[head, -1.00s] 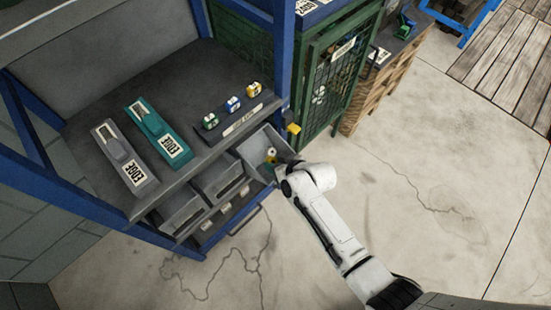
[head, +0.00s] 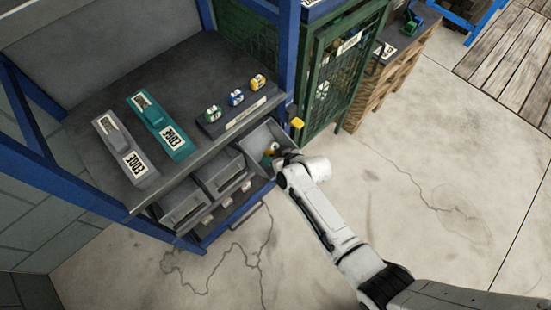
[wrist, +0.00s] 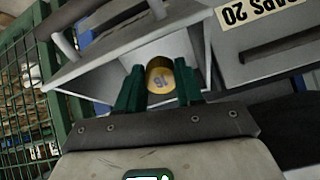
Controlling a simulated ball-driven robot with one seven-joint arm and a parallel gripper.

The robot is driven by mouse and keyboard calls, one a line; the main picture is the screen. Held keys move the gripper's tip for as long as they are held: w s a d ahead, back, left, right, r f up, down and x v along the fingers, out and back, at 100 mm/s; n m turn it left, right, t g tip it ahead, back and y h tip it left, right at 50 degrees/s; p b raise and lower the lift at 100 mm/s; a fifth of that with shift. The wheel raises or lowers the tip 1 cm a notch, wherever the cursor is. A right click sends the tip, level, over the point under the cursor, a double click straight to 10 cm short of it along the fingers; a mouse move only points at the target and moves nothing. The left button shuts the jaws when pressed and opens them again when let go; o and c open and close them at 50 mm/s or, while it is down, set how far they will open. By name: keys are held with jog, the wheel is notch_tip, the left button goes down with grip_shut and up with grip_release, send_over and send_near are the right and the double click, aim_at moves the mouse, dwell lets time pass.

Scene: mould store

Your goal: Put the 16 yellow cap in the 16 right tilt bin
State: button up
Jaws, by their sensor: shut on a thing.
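The yellow cap (wrist: 159,77), marked 16, is between the green fingers of my gripper (wrist: 160,92) in the wrist view. My gripper is shut on it. The right tilt bin (head: 256,137) is grey and tipped open below the shelf in the head view. My gripper and the cap are at or inside its opening, partly hidden by my wrist. In the wrist view the bin's grey wall (wrist: 92,62) is close around and beyond the cap. I cannot tell whether the cap touches the bin.
Two more tilt bins stand to the left, a middle one (head: 218,174) and a left one (head: 183,206). The shelf above holds a grey block (head: 126,150), a teal block (head: 160,125) and three small labelled pieces. A green mesh cabinet (head: 335,65) stands at right. The floor in front is clear.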

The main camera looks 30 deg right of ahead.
jog(key=b, duration=0.7)
send_near(257, 152)
jog(key=shift+a+r+x, duration=0.15)
jog(key=shift+x, duration=0.7)
jog(key=shift+a+r+x, duration=0.1)
jog(key=shift+x, duration=0.75)
jog(key=shift+w+a+f+b, duration=0.1)
jog(key=shift+w+f+b, duration=0.05)
jog(key=shift+f+b, duration=0.3)
jog(key=shift+w+a+f+b, duration=0.1)
jog(key=shift+w+f+b, duration=0.1)
jog(key=shift+f+b, duration=0.2)
jog(key=shift+w+f+b, duration=0.2)
jog(key=shift+b, duration=0.2)
jog(key=shift+w+d+f, duration=0.1)
jog(key=shift+w+f, duration=0.1)
jog(key=shift+f, duration=0.1)
jog(key=shift+w, duration=0.2)
jog(key=o, duration=0.6)
jog(key=shift+r, duration=0.15)
jog(key=o, duration=0.5)
jog(key=shift+w+r, duration=0.1)
jog(key=shift+r, duration=0.2)
